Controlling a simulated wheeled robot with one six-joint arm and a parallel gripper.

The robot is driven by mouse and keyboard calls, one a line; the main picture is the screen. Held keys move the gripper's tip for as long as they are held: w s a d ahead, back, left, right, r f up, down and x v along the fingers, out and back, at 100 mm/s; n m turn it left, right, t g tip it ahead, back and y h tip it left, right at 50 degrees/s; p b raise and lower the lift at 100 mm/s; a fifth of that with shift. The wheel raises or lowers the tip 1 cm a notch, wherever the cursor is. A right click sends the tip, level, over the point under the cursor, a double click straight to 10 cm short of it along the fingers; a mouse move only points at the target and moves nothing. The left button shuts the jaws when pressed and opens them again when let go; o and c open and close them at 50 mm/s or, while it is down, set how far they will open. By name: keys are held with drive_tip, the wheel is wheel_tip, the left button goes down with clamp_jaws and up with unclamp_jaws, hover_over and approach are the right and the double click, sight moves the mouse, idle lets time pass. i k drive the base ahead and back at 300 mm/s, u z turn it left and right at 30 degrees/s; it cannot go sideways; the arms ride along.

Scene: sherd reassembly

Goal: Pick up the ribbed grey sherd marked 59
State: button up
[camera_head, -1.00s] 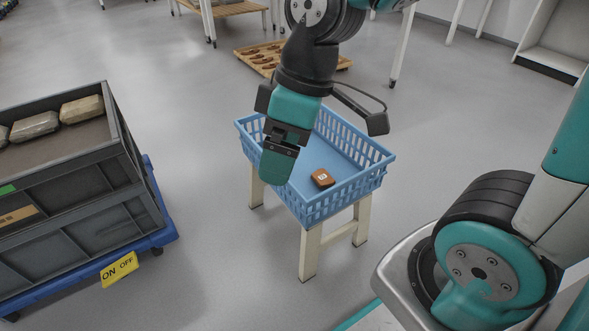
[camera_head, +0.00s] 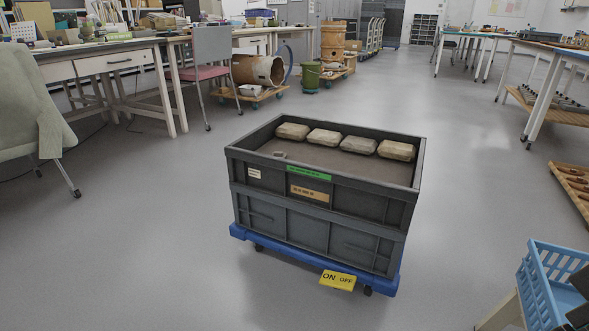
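A small grey piece (camera_head: 279,155) lies on the brown bed inside the dark grey crate (camera_head: 325,234), near its left end. It is too small to tell whether it is ribbed or marked 59. Dark parts at the lower right edge, over the blue basket, look like the end of my arm. They are cut off by the frame, so I cannot tell whether the gripper is open or shut, or whether it holds anything.
Several pale bags (camera_head: 324,137) lie along the crate's back wall. The crate stands on a blue dolly (camera_head: 290,259) with a yellow ON OFF tag (camera_head: 338,280). The blue basket (camera_head: 541,282) is at lower right. A chair (camera_head: 212,62) and desks stand behind left; floor around the crate is clear.

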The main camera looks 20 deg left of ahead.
sight(279, 153)
drive_tip(key=u, duration=1)
